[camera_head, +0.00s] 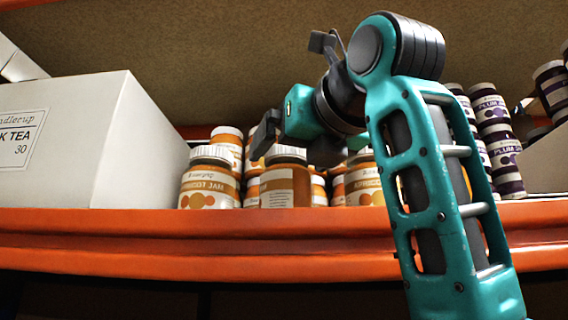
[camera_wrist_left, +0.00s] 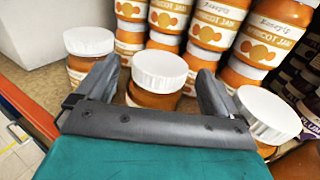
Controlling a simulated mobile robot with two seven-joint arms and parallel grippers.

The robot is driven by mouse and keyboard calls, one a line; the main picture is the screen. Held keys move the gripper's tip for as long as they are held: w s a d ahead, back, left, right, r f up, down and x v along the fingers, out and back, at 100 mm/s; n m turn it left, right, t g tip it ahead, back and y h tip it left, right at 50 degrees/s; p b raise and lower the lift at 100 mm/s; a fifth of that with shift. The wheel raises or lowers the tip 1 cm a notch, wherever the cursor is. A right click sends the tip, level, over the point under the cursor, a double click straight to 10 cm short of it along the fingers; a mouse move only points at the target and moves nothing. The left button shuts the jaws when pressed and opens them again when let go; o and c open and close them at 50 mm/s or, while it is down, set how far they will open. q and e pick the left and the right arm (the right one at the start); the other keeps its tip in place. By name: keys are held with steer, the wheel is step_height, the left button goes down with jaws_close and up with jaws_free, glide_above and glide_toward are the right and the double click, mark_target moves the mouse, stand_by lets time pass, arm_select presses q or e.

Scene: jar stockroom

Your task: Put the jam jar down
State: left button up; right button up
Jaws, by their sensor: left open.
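The jam jar (camera_head: 286,186) is an apricot jam jar with a white lid and orange contents. It stands upright at the front of the orange-edged shelf (camera_head: 150,222). In the left wrist view the jar (camera_wrist_left: 157,98) sits between the two dark fingers. My left gripper (camera_head: 296,144) is open, with one finger on each side of the jar. I cannot tell whether either finger touches it. The jar's lower part is hidden by the gripper in the wrist view. My right gripper is not in view.
Another apricot jar (camera_head: 208,180) stands to the left, and one (camera_wrist_left: 266,112) to the right in the wrist view. Stacked apricot jars (camera_wrist_left: 210,25) are close behind. A white tea box (camera_head: 100,145) is at the left, and plum jars (camera_head: 490,110) are at the right.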

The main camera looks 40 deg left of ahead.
arm_select(q)
steer(key=v, duration=0.8)
stand_by(0.4)
